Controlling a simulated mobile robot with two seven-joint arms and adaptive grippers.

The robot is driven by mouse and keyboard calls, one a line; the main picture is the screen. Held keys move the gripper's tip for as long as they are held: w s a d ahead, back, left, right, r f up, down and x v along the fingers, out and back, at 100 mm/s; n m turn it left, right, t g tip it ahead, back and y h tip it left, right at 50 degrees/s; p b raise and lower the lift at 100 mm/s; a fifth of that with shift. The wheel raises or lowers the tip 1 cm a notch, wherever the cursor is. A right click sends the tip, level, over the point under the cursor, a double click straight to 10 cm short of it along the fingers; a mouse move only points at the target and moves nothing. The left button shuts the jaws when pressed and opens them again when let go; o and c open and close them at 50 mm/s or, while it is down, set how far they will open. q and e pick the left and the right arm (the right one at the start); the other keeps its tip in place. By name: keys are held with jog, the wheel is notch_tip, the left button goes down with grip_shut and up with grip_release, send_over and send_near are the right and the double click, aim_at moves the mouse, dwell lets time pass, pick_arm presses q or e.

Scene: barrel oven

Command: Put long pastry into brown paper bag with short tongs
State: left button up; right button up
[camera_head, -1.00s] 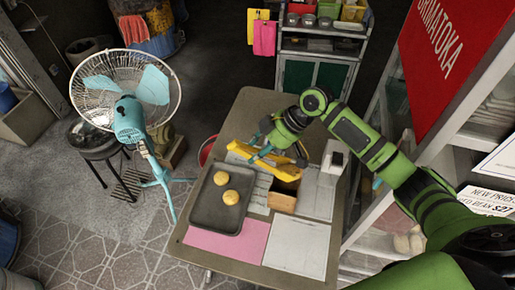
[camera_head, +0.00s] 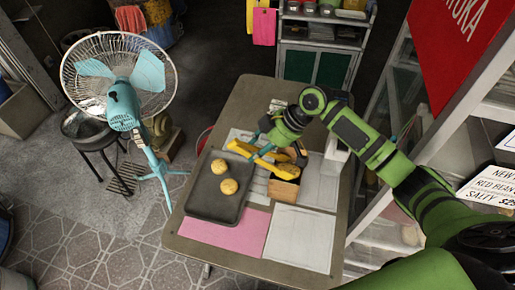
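My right gripper (camera_head: 262,152) is over the table and appears shut on the yellow short tongs (camera_head: 244,149). The tongs slant down to the right, with their far end at the top of the brown paper bag (camera_head: 284,191). The bag stands on the table to the right of the tray, and its opening is largely covered by the tongs. A brown shape lies close by the tongs' far end. I cannot tell whether it is the long pastry. My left gripper is not in view.
A pink sheet (camera_head: 225,232) and a white sheet (camera_head: 300,238) lie at the table's front. A teal fan (camera_head: 122,100) stands left of the table, and a glass cabinet stands at right.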

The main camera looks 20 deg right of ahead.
jog(key=shift+r, duration=0.1)
dwell(0.6)
notch_tip(320, 180, up, 10)
jog(key=p, duration=0.8)
